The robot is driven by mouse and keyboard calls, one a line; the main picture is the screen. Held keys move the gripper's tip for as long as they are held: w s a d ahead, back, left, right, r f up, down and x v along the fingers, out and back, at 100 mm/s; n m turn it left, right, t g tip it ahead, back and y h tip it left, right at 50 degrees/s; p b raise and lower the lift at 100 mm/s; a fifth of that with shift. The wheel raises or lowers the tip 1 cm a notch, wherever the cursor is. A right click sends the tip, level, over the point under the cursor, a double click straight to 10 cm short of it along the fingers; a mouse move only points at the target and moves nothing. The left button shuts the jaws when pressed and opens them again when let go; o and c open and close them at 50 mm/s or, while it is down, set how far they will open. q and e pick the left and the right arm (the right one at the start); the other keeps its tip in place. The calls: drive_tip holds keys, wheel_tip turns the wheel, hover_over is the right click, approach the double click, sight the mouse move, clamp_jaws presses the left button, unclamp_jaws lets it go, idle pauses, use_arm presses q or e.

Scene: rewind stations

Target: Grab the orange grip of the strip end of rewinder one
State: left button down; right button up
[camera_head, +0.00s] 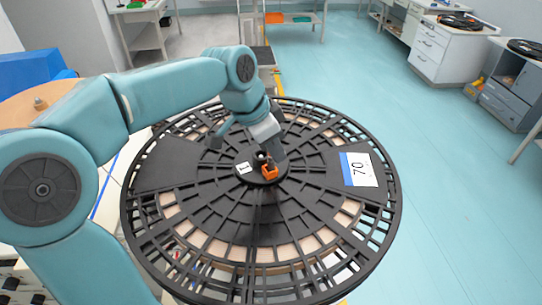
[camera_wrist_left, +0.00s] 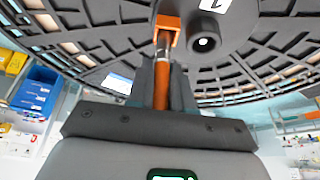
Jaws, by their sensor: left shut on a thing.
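A large black reel (camera_head: 215,195) with spokes and a label reading 1 fills the middle of the head view. An orange bracket (camera_head: 270,173) sits near its hub and also shows at the top of the left wrist view (camera_wrist_left: 168,25). An orange grip (camera_wrist_left: 167,88) joins it by a short metal pin. My left gripper (camera_head: 272,158) reaches over the reel to the hub. In the left wrist view its grey fingers (camera_wrist_left: 164,80) are shut on the orange grip, one on each side. My right gripper is in neither view.
A black round knob (camera_wrist_left: 204,42) stands beside the orange bracket. A white and blue label reading 70 (camera_head: 360,169) lies on the reel. Cabinets (camera_head: 440,50) stand at the back right. The blue floor (camera_head: 440,180) right of the reel is clear.

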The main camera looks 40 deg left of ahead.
use_arm(q)
drive_tip(key=shift+a+r, duration=0.1)
drive_tip(key=shift+a, duration=0.1)
drive_tip(key=shift+d+r, duration=0.1)
drive_tip(key=shift+r, duration=0.2)
wheel_tip(320, 180, up, 19)
drive_tip(key=shift+s, duration=0.1)
